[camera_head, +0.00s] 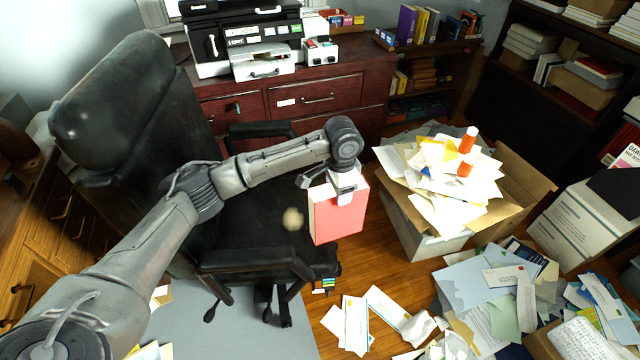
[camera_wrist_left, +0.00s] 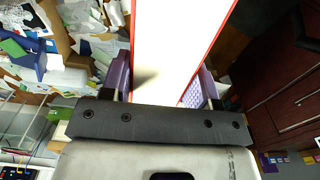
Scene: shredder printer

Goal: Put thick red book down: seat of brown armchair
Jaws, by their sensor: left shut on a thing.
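My left gripper (camera_head: 345,190) is shut on the thick red book (camera_head: 338,217), which hangs upright below it, by the right side of the chair seat. The wrist view shows the book (camera_wrist_left: 175,50) between the two purple-padded fingers (camera_wrist_left: 163,82), its pale page side and red cover edges visible. The only armchair in view is a dark, nearly black swivel chair (camera_head: 120,110); I see no clearly brown one. Its seat (camera_head: 250,215) is partly hidden by my arm. Whether the book is over the seat edge or beside it is hard to tell. My right gripper is not in view.
The chair's near armrest (camera_head: 255,260) and far armrest (camera_head: 258,130) flank the seat. A small blurred tan spot (camera_head: 292,219) shows by the seat. An overfull paper box (camera_head: 425,232) stands right of the book. Papers (camera_head: 350,322) litter the floor. A red-brown cabinet (camera_head: 300,95) stands behind.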

